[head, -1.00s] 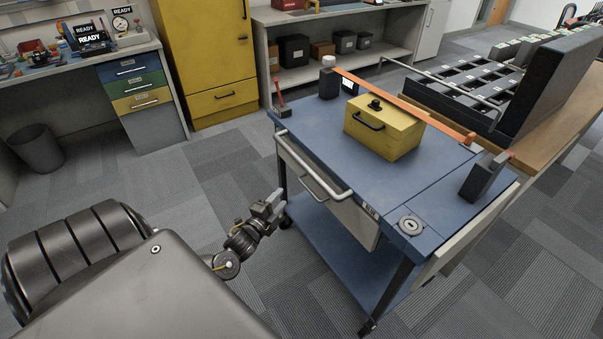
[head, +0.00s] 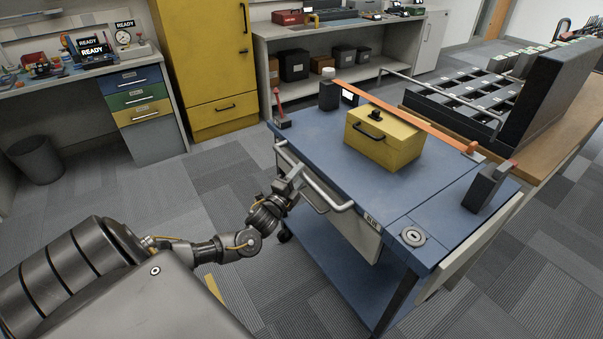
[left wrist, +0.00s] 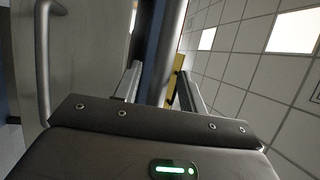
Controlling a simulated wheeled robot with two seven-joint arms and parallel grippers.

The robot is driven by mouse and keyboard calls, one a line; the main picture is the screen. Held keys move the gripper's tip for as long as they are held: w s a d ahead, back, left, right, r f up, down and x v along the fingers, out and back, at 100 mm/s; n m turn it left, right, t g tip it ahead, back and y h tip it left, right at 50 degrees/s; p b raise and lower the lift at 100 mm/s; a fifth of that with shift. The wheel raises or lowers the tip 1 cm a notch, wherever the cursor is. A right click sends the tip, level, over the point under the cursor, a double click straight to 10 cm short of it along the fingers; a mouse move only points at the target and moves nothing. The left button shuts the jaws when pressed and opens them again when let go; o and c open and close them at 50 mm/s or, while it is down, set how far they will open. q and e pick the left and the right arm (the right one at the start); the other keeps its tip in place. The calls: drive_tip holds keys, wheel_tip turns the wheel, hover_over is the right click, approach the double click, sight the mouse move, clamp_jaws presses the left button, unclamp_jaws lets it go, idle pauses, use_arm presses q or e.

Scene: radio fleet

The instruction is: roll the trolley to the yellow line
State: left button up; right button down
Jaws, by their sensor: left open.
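The blue trolley (head: 330,140) stands right of centre in the head view. Its pale tubular push handle (head: 328,198) runs along the near left edge, above a drawer. My left gripper (head: 292,180) is at the far part of this handle. In the left wrist view my open fingers (left wrist: 160,88) have a grey bar (left wrist: 163,50), apparently the push handle, between or just beyond them; a firm grip does not show. A short piece of yellow line (head: 213,288) shows on the floor beside my body. My right gripper is out of view.
A yellow toolbox (head: 385,140) sits on the trolley top, near an orange bar (head: 405,117). A wooden bench (head: 555,140) with a dark rack stands close behind the trolley. A yellow cabinet (head: 205,60) and a bin (head: 36,155) are farther back. Carpet is free at left.

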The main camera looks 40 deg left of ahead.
use_arm(q)
drive_tip(key=shift+w+a+r, duration=0.1)
drive_tip(key=shift+w, duration=0.6)
clamp_jaws()
